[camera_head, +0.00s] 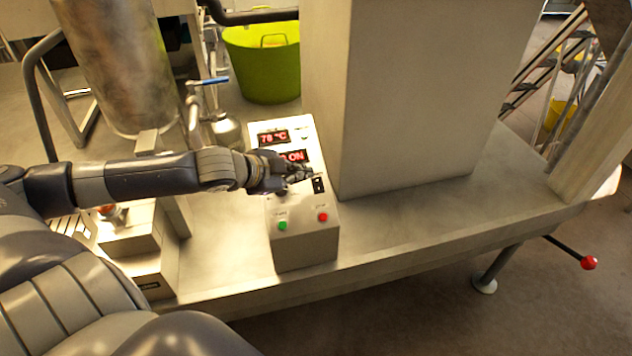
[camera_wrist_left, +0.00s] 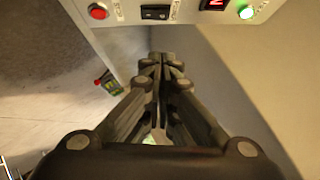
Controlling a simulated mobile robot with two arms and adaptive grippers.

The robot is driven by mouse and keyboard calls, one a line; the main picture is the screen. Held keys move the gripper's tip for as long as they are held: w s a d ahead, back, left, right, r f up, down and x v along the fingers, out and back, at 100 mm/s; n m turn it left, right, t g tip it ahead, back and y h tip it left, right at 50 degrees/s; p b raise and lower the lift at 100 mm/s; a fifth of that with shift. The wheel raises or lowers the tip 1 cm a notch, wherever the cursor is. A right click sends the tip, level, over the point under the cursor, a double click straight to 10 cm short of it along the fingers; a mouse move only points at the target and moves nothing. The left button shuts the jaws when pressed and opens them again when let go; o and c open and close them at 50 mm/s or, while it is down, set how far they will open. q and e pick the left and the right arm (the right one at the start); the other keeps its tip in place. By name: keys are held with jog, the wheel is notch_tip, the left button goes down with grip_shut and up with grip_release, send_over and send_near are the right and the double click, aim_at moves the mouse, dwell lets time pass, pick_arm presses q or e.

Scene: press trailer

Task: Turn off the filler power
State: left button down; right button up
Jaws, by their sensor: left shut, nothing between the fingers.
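The filler's control box (camera_head: 305,250) stands on the metal deck with a sloped panel. Its red displays read "78 °C" (camera_head: 273,138) and, partly hidden by my gripper, "ON" (camera_head: 294,156). A black rocker switch (camera_head: 318,185) sits below the displays, above a green button (camera_head: 282,225) and a red button (camera_head: 322,216). My left gripper (camera_head: 308,176) is shut and empty over the panel, close to the switch; contact cannot be told. In the left wrist view its closed fingertips (camera_wrist_left: 160,58) point toward the panel edge, below a black switch (camera_wrist_left: 155,12) and a lit green light (camera_wrist_left: 246,12).
A large metal column (camera_head: 420,110) rises right behind the box. A steel tank (camera_head: 118,65) and a blue-handled valve (camera_head: 208,80) stand to the left. A green tub (camera_head: 265,75) is behind. The deck to the right is clear.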

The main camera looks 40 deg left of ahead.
pick_arm(q)
jog(key=p, duration=0.2)
send_over(316, 191)
jog(key=f, duration=0.6)
jog(key=shift+s+d+f, duration=0.25)
jog(key=shift+d, duration=0.05)
jog(key=shift+w+a+f, duration=0.2)
jog(key=shift+a+f, duration=0.1)
jog(key=shift+f, duration=0.3)
